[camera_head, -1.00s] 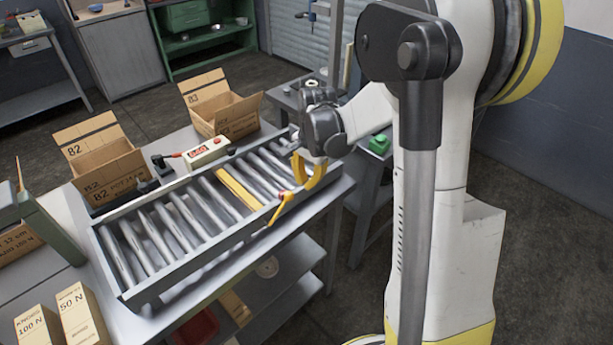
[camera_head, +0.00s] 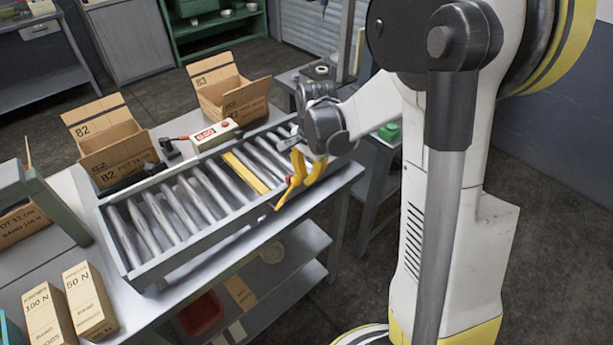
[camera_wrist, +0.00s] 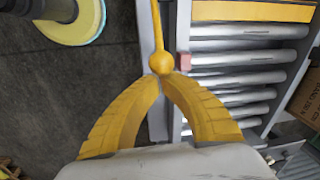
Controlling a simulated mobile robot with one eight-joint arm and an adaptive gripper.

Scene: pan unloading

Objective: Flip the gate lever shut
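The yellow gate lever is a thin rod with a round knob (camera_wrist: 161,62). In the wrist view the rod (camera_wrist: 157,22) runs up from the knob, alongside the conveyor's side rail. My gripper (camera_wrist: 160,78) has curved yellow fingers whose tips come together right at the knob. Whether they touch the knob or only meet beside it is unclear. In the head view my gripper (camera_head: 294,186) is at the conveyor's near side rail, toward its right end, and its fingers largely hide the lever. A yellow bar (camera_head: 245,173) lies across the rollers, also visible in the wrist view (camera_wrist: 250,12).
The roller conveyor (camera_head: 185,245) sits on a grey bench. Two open cartons (camera_head: 112,150) (camera_head: 232,100) and a box with a red display (camera_head: 214,135) stand behind it. Two small boxes (camera_head: 88,298) (camera_head: 55,318) are at the front left. Floor is clear in front of the bench.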

